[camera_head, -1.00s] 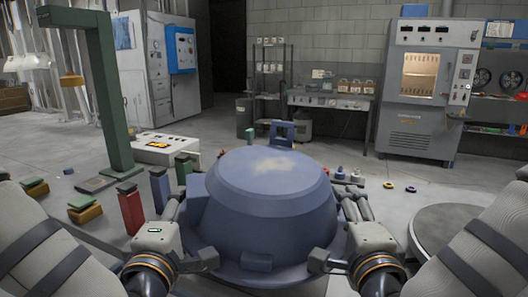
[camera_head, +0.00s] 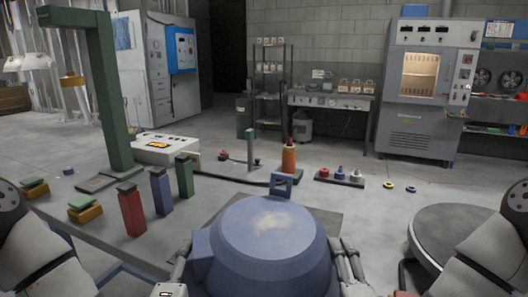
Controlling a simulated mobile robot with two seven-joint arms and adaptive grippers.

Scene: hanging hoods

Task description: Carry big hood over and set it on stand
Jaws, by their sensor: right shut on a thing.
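The big hood (camera_head: 268,240) is a blue dome with a pale worn patch on top and a square blue loop at its far side. It is at the bottom centre of the head view, its lower part cut off. My right gripper (camera_head: 347,262) is shut on the hood's right side. I cannot tell which stand is meant.
Red, blue and green posts (camera_head: 132,212) stand left of the hood. An orange bottle (camera_head: 289,157) and small coloured pieces are beyond it. A round grey table (camera_head: 450,232) is at the right. Floor between the hood and the back equipment is mostly clear.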

